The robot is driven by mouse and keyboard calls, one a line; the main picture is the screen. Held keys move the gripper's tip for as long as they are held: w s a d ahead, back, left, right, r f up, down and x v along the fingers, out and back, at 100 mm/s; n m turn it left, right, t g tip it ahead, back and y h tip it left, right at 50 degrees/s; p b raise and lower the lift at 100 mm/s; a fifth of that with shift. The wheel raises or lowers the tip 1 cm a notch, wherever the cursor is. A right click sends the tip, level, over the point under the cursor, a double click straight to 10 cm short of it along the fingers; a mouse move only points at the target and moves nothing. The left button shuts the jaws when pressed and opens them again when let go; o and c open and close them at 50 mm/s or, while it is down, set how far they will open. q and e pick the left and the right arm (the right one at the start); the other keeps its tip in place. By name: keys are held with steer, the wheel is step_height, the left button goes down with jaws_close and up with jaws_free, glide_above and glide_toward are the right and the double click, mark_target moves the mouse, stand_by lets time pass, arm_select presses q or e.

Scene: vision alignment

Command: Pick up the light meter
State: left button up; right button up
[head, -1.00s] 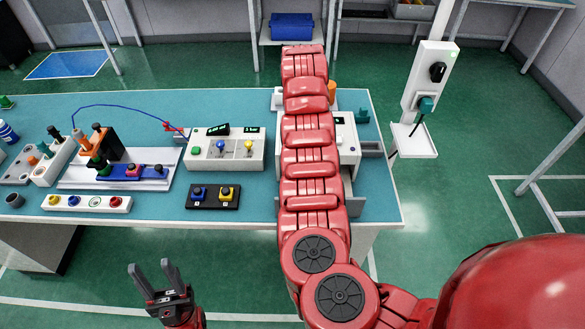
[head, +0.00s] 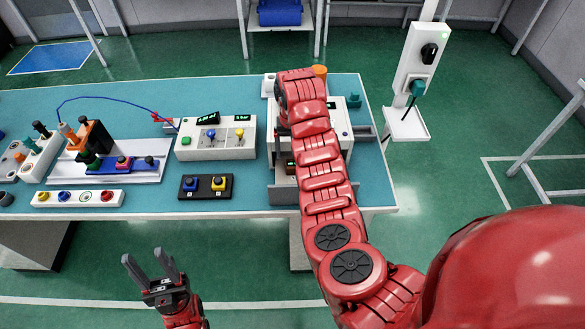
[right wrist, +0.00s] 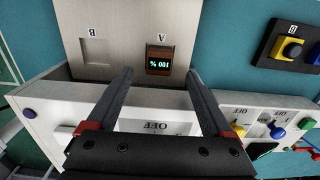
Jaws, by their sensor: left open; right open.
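The light meter (right wrist: 159,60) appears to be the small brown block with a lit display reading "100 %". It sits in the slot marked A of a grey tray (right wrist: 120,25) in the right wrist view; slot B beside it is empty. In the head view a brown block (head: 290,168) shows in the open tray (head: 284,195), partly covered by my right arm. My right gripper (right wrist: 160,80) is open and empty, its fingers either side of the meter in the picture, apart from it. In the head view my right gripper is hidden by its arm. My left gripper (head: 145,258) is open and empty before the table.
The tray juts from a white instrument box (head: 338,125) at the table's (head: 240,95) right end. A black panel with blue and yellow buttons (head: 206,187) and a white switch box (head: 216,148) stand to its left. A post with a small shelf (head: 406,125) stands right of the table.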

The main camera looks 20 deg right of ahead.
mark_target(293, 164)
steer(key=shift+f, duration=0.35)
step_height(293, 164, down, 4)
steer(key=shift+s+f+p, duration=0.1)
steer(key=shift+p, duration=0.9)
steer(key=shift+f, duration=0.3)
jaws_close()
